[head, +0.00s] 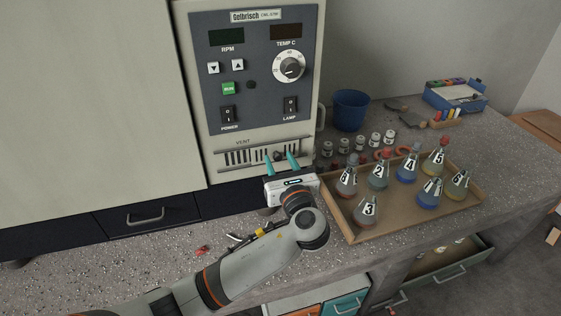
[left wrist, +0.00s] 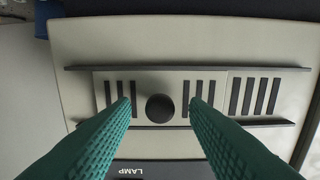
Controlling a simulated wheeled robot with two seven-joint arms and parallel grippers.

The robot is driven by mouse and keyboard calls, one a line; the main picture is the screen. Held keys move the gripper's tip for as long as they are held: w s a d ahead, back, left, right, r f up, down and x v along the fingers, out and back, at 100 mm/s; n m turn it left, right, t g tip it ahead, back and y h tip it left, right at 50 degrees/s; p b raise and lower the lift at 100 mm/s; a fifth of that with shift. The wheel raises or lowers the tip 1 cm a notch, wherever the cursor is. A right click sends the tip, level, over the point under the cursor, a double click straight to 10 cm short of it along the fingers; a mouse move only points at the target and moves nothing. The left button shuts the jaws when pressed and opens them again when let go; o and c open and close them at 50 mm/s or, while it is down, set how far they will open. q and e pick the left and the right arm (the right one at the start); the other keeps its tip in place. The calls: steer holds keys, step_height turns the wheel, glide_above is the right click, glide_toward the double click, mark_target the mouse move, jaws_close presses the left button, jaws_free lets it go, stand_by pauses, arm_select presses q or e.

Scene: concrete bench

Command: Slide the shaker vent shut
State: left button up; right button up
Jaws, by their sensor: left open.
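The shaker (head: 197,110) is a large cream cabinet with a dark control panel above its vent. The vent's sliding plate (left wrist: 147,83) has dark slots and a round black knob (left wrist: 160,108), and sits between two dark rails. Beside the plate, several uncovered slots (left wrist: 262,96) show at right in the left wrist view. In the head view, the vent slots (head: 240,157) are left of the knob. My left gripper (head: 280,157) is open, its teal fingers at the vent, one on each side of the knob. Contact with the knob cannot be told.
A wooden tray (head: 403,218) of numbered flasks stands right of my left arm. Small jars (head: 359,145), a blue bucket (head: 350,110) and a blue box (head: 455,95) are behind it. Small loose items (head: 235,238) lie on the front bench.

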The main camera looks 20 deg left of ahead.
arm_select(q)
jaws_close()
steer(key=s+a+p, duration=0.1)
steer(key=a+p, duration=0.1)
steer(key=s+a+p, duration=0.1)
steer(key=a, duration=0.1)
steer(key=s+a+p, duration=0.2)
steer(key=shift+r+p, duration=0.15)
steer(key=shift+p, duration=0.2)
steer(key=shift+s+a, duration=0.15)
steer(key=shift+a, duration=0.15)
steer(key=shift+f, duration=0.2)
